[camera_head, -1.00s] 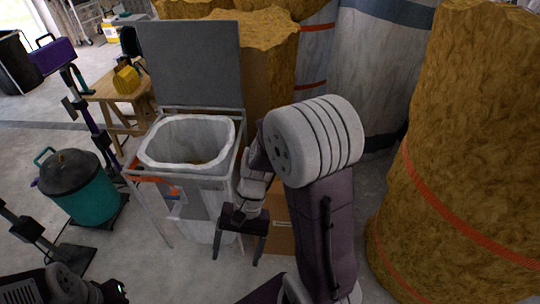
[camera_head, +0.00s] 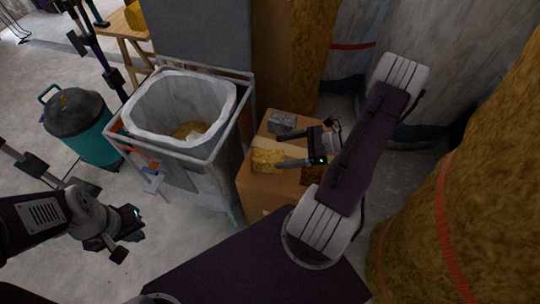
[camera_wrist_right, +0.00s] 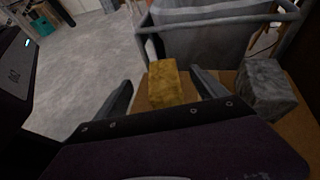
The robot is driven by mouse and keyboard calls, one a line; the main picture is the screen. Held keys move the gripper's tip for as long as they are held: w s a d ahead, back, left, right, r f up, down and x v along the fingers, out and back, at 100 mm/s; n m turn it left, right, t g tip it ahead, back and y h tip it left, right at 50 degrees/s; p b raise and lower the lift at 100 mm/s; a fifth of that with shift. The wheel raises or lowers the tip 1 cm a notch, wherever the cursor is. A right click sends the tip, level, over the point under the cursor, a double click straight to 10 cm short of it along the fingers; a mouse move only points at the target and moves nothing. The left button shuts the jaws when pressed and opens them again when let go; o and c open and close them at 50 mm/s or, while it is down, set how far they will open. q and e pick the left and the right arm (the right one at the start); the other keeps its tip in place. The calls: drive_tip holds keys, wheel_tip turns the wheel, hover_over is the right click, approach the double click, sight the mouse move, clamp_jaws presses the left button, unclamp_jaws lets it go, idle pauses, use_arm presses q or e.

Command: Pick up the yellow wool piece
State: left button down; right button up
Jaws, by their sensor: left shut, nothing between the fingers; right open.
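The yellow wool piece (camera_head: 268,160) lies on top of a cardboard box (camera_head: 262,200). It also shows in the right wrist view (camera_wrist_right: 164,82), between and beyond the two fingers. My right gripper (camera_head: 292,146) is open over the box, with its fingers pointing toward the yellow piece. The fingers show on both sides in the right wrist view (camera_wrist_right: 160,92), and nothing is between them. I cannot tell whether a finger touches the piece. My left gripper (camera_head: 118,246) is shut and empty at the lower left, far from the box.
A grey wool piece (camera_head: 281,122) lies on the box behind the yellow one. A metal-framed bin with a white liner (camera_head: 235,95) stands to the left, with some yellow material inside. A teal canister (camera_head: 97,150) stands further left. Big wool rolls (camera_head: 480,190) crowd the right.

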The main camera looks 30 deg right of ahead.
sight(263, 155)
drive_tip(key=b+x, duration=0.2)
drive_tip(key=x, duration=0.1)
drive_tip(key=shift+d+f, duration=0.15)
drive_tip(key=shift+f, duration=0.05)
drive_tip(key=b+x, duration=0.3)
drive_tip(key=x, duration=0.2)
drive_tip(key=shift+d+f, duration=0.1)
drive_tip(key=shift+f, duration=0.05)
drive_tip(key=shift+w+a, duration=0.2)
drive_tip(key=shift+a, duration=0.05)
drive_tip(key=shift+t, duration=0.3)
